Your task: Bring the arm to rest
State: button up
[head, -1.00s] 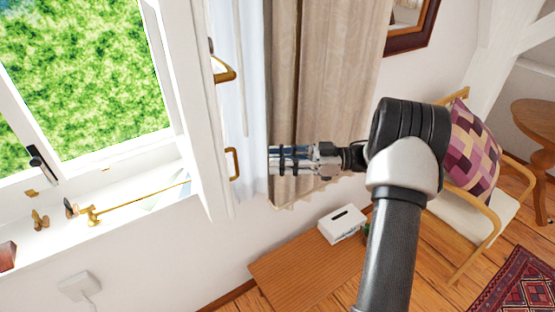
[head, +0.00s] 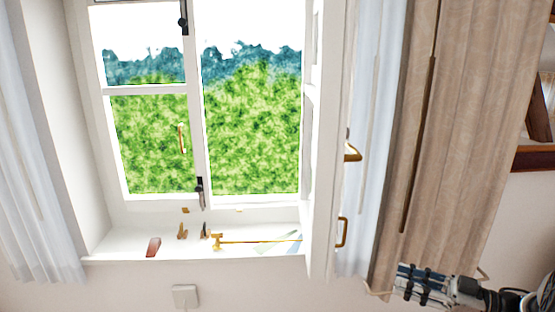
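My gripper (head: 408,285) is at the lower right of the head view, pointing left in front of the lower end of the beige curtain (head: 425,130). Its fingers are small and seen side-on, so I cannot tell whether they are open or shut. No held object can be made out. Part of my arm shows to the right of it, cut off by the picture's corner.
A window (head: 200,130) with a white sill (head: 120,243) fills the left and middle. Small brass fittings and a reddish block (head: 153,247) are on the sill. A white curtain (head: 40,150) hangs at the left. A wall socket (head: 185,296) is below.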

jog(key=w+a+r+m+t+h, duration=0.15)
jog(key=w+r+t+h, duration=0.3)
jog(key=w, duration=0.55)
notch_tip(320, 180, up, 10)
jog(key=m+t+h+b, duration=0.25)
jog(key=m+h, duration=0.35)
jog(key=h, duration=0.5)
jog(key=s+a+f+m+g+b, duration=0.1)
jog(key=s+a+f+g, duration=0.2)
jog(key=s, duration=0.9)
jog(key=s+a+f+m+g+b, duration=0.1)
jog(key=s+a+f+m+g, duration=0.1)
jog(key=s+a+f+g, duration=0.2)
jog(key=s+a+f+m+g+b, duration=0.1)
jog(key=s+a+f+g, duration=0.3)
jog(key=s, duration=1.6)
jog(key=a+f, duration=0.4)
jog(key=shift+s+f+m, duration=0.15)
jog(key=shift+s+m, duration=0.1)
jog(key=shift+m, duration=0.1)
